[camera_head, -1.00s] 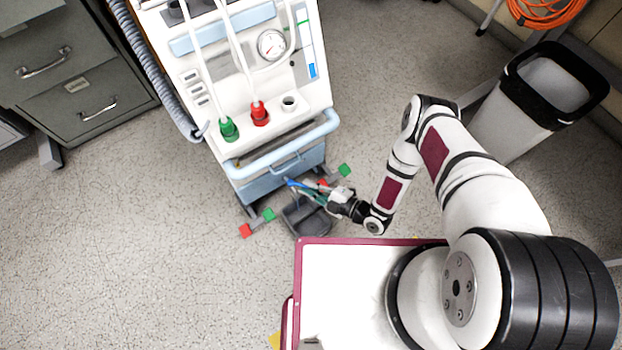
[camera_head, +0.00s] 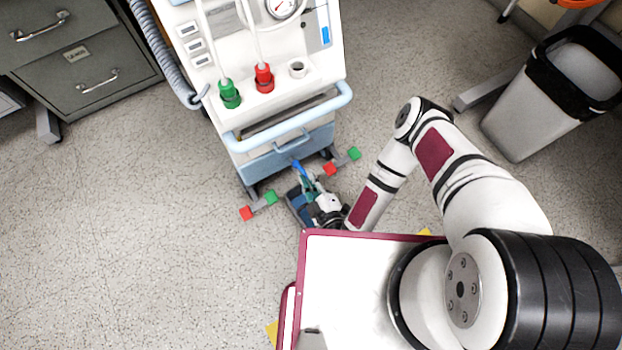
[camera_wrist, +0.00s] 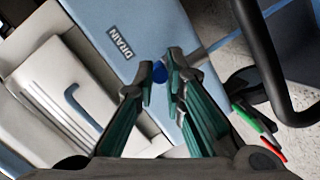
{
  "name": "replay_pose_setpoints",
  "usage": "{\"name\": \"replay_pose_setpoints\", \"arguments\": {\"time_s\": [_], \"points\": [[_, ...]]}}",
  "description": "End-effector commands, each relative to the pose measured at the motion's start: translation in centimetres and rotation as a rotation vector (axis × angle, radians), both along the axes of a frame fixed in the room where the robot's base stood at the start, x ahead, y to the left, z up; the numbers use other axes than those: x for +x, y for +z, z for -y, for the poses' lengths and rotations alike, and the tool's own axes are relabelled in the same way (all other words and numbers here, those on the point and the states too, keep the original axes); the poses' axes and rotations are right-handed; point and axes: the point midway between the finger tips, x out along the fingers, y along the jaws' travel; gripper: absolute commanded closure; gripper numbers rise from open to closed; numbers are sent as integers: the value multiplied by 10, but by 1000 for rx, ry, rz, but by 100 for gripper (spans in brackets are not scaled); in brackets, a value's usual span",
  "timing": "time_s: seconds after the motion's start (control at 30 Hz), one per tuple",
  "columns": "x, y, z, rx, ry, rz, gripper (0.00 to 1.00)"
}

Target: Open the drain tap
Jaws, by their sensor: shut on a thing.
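The drain tap is a small blue knob (camera_wrist: 160,72) on the light-blue lower panel of the white cart, beside the label DRAIN (camera_wrist: 120,42). In the wrist view it sits between the fingertips of my gripper (camera_wrist: 161,80), which is shut on it. The fingers hide part of it, so I cannot tell how far it is turned. In the head view my gripper (camera_head: 307,181) is low at the cart's front, with the blue tap (camera_head: 297,166) at its tips. A dark basin (camera_head: 291,205) stands on the floor below, partly hidden by my gripper; its inside looks bluish.
The cart's light-blue front handle (camera_head: 290,128) juts out above my gripper. Red and green blocks (camera_head: 247,213) mark the cart's feet. A waste bin (camera_head: 540,100) stands at the right and a grey cabinet (camera_head: 85,60) at the left. The floor at the left is clear.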

Motion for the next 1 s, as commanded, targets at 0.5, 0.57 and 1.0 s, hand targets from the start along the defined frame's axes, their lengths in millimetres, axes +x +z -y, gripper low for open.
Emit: {"name": "replay_pose_setpoints", "arguments": {"time_s": [0.5,0.57,1.0], "points": [[0,0,0,-1,-2,-1,69],[0,0,0,-1,-2,-1,69],[1,1,1,0,12,1,69]]}}
